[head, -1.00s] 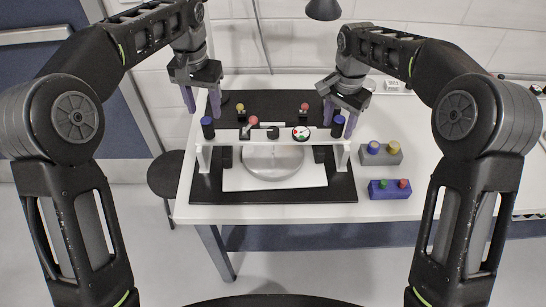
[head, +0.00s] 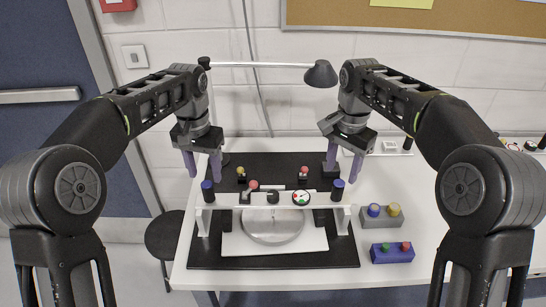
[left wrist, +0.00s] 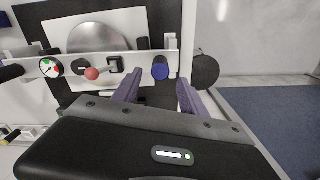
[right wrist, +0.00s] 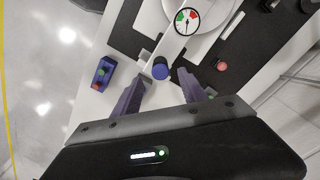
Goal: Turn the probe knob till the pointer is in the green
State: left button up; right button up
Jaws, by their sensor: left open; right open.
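A white bar (head: 228,207) on posts carries a round gauge (head: 301,198) with green and red sectors. The gauge also shows in the right wrist view (right wrist: 187,21); its pointer is too small to place surely. A black knob (head: 273,197) sits left of the gauge, beside a red-ball lever (head: 252,185). Blue-topped knobs stand at the bar's left end (head: 207,190) and right end (head: 338,188). My left gripper (head: 203,172) is open and empty above and behind the left blue knob. My right gripper (head: 344,170) is open and empty above and behind the right one.
A silver disc (head: 273,228) lies under the bar on a white plate over a black mat (head: 205,255). Grey (head: 368,220) and blue (head: 391,256) button boxes stand at the right. A lamp (head: 320,74) hangs behind. Yellow and red buttons stand behind the bar.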

aim_at(272, 196)
jog(key=k, duration=1)
